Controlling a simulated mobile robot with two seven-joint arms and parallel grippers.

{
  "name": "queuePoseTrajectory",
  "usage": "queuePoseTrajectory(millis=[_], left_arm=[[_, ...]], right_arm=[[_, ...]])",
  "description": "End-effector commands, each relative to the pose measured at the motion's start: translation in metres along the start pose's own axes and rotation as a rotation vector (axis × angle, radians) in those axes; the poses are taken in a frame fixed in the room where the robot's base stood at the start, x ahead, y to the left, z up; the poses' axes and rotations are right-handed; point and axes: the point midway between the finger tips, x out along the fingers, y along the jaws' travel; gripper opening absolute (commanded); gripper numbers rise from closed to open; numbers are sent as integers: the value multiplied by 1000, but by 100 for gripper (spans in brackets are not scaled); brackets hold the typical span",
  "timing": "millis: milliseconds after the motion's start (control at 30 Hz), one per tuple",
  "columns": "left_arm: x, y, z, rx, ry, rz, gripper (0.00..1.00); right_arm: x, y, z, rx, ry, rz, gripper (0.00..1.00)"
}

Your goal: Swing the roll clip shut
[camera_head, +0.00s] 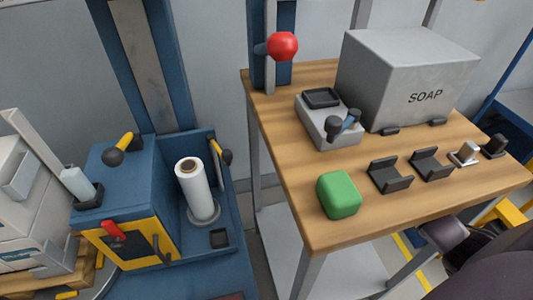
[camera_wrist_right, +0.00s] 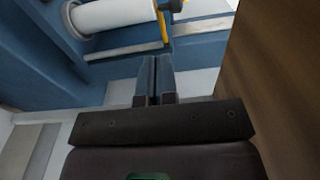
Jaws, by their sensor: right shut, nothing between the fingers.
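The white roll (camera_head: 193,187) stands upright on a round grey base in the blue carriage in the head view. A yellow bar with a dark knob (camera_head: 227,157), which looks like the roll clip, stands at the right side of the carriage, apart from the roll. In the right wrist view the roll (camera_wrist_right: 112,15) lies across the upper left, with the yellow bar (camera_wrist_right: 162,27) near its end. My right gripper (camera_wrist_right: 155,62) is shut and empty, apart from both, with its fingers pointing towards the carriage. My left gripper is in neither view.
The wooden table (camera_head: 290,165) stands right of the carriage, bearing a green block (camera_head: 338,195), a SOAP box (camera_head: 400,75) and dark brackets (camera_head: 390,175). Its edge fills the right of the wrist view. A red lever (camera_head: 115,230) sits on the carriage front.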

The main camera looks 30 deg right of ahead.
Motion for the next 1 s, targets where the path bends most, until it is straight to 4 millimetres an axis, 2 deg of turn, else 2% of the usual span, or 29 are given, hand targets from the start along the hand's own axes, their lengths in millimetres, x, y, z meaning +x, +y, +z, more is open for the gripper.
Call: queuePoseTrajectory(millis=[267, 633, 800, 1000], left_arm=[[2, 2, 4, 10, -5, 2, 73], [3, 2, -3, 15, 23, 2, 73], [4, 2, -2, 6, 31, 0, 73], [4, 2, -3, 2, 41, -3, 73]], right_arm=[[43, 2, 1, 2, -3, -2, 0], [106, 2, 1, 2, -2, -1, 0], [124, 2, 1, 2, -2, -1, 0], [133, 1, 1, 2, 0, 0, 0]])
